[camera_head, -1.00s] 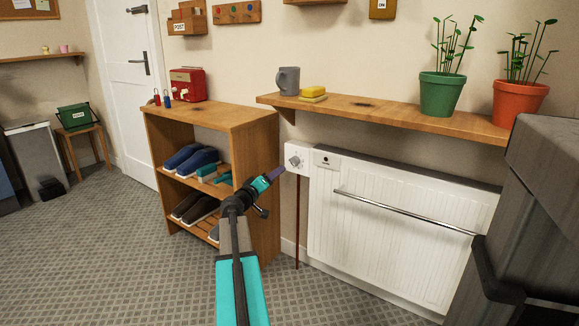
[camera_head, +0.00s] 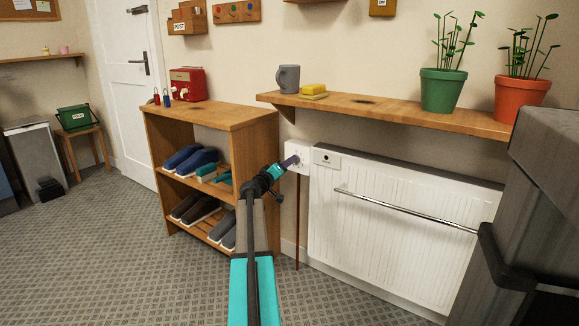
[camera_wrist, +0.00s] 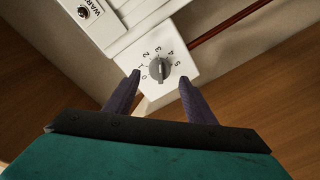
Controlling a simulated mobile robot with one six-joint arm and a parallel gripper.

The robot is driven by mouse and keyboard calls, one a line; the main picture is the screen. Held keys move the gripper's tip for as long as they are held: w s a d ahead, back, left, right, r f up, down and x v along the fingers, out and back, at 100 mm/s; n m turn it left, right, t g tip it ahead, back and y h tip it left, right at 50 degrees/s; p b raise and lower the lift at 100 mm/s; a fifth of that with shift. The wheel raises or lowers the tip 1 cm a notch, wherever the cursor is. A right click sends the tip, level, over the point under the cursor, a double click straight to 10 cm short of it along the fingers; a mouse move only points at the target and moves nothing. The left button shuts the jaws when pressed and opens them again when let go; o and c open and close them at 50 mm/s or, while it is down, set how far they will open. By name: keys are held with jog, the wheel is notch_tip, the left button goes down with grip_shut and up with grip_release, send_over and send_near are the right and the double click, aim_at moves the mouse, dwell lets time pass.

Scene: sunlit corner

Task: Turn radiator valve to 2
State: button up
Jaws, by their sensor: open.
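The radiator valve is a white box (camera_head: 298,150) at the left end of the white radiator (camera_head: 405,215). In the wrist view its grey knob (camera_wrist: 159,70) sits on a white face (camera_wrist: 178,58) marked 0 to 5 in an arc. The knob's ridge stands nearly upright in that view; I cannot tell which number it points at. My gripper (camera_wrist: 158,88) is open, with one purple finger on each side of the knob and a gap to both. In the head view my gripper (camera_head: 290,162) is in front of the valve and hides part of it.
A wooden shelf (camera_head: 420,115) with a mug (camera_head: 288,79), sponge (camera_head: 313,90) and plant pots (camera_head: 442,92) runs above the radiator. A shoe rack (camera_head: 262,135) stands close on the left. A towel rail (camera_head: 400,210) crosses the radiator. A dark grey bulk (camera_head: 550,200) is at right.

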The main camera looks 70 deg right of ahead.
jog(key=shift+s+d+b, duration=0.15)
jog(key=shift+d+b, duration=0.05)
jog(key=shift+d, duration=0.65)
jog(key=shift+s+d+b, duration=0.1)
jog(key=shift+d+b, duration=0.05)
jog(key=shift+d, duration=0.7)
